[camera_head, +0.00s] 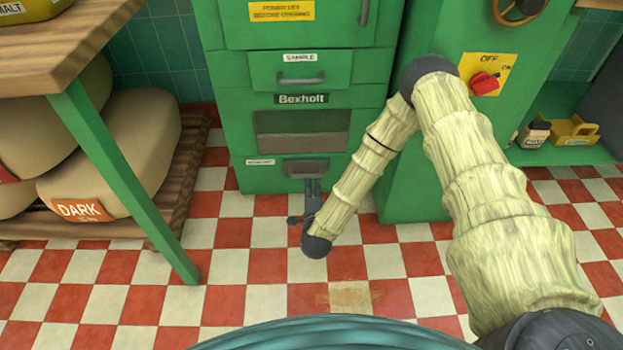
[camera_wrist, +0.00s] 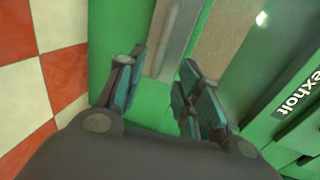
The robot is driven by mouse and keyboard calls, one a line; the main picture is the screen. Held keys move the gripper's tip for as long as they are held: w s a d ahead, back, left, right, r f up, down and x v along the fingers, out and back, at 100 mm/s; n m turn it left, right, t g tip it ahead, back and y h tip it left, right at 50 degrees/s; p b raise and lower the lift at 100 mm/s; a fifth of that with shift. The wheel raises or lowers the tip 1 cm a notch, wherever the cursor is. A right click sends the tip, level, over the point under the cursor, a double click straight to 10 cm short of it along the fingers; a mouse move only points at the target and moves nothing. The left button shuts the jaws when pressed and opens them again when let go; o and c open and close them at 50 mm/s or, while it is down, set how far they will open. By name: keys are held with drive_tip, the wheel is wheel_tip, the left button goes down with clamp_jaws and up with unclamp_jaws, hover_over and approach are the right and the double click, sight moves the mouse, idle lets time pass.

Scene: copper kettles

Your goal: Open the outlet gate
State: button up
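The outlet gate looks to be the small grey plate with a handle (camera_head: 306,166) low on the green Bexholt machine (camera_head: 365,105), below its window. It shows in the wrist view as an upright grey strip (camera_wrist: 173,38). My gripper (camera_head: 311,187) is just in front of and below this plate, pointing at it. In the wrist view my gripper's two fingers (camera_wrist: 164,68) are apart, with the lower end of the grey strip between or just beyond their tips. I cannot tell whether they touch it. The handle is partly hidden by the fingers.
The sample drawer (camera_head: 300,70) and dark window (camera_head: 303,131) are above the gate. A green table leg (camera_head: 128,185) and stacked sacks (camera_head: 105,150) stand at left. A red switch (camera_head: 485,83) is on the right cabinet. The checkered floor (camera_head: 250,265) in front is clear.

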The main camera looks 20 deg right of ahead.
sight(312, 177)
drive_tip(key=shift+b+x, duration=1.75)
drive_tip(key=shift+x, duration=2.4)
clamp_jaws()
